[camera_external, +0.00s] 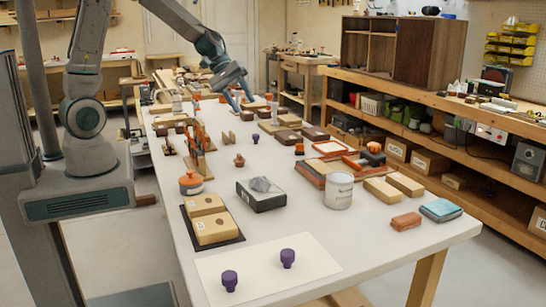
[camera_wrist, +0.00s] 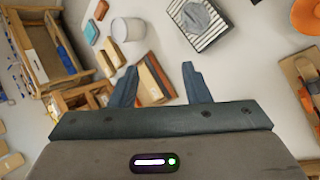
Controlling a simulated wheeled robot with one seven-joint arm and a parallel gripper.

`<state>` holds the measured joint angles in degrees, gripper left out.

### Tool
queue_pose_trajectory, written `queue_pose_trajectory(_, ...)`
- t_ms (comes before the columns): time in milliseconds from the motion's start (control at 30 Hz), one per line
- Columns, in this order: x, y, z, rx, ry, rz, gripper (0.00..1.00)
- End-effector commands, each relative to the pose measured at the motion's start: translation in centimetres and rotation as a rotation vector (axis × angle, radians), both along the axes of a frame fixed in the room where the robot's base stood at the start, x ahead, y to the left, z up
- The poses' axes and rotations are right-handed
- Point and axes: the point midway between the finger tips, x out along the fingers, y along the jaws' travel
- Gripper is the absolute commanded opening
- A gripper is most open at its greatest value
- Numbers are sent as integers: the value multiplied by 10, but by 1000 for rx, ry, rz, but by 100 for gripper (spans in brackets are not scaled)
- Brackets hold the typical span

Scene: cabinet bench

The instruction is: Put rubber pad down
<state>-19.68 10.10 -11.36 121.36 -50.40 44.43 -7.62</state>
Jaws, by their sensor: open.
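My gripper (camera_external: 240,103) is open above the far part of the white table (camera_external: 222,152). In the wrist view its two fingers (camera_wrist: 160,82) are spread apart, with nothing held between them. I cannot tell for certain which thing is the rubber pad. A flat reddish block (camera_external: 406,221) and a teal-topped block (camera_external: 440,210) lie at the table's near right; the wrist view also shows the reddish block (camera_wrist: 101,10) and the teal one (camera_wrist: 91,33). A dark flat pad (camera_external: 232,240) lies under two tan wooden blocks (camera_external: 213,228) at the near left.
A white can (camera_external: 339,191), a black box with a grey lump (camera_external: 261,196) and an orange-topped pot (camera_external: 190,183) stand mid-table. Wooden shelving (camera_external: 460,178) runs along the right.

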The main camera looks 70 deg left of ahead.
Motion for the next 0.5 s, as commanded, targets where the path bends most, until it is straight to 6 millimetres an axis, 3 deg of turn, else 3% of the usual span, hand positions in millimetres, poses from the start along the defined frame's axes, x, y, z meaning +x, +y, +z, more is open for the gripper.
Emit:
queue_pose_trajectory(233, -95, -3, 31, 318, -87, -328, 43)
queue_pose_trajectory(500, -183, 21, 47, 633, -162, -620, 43)
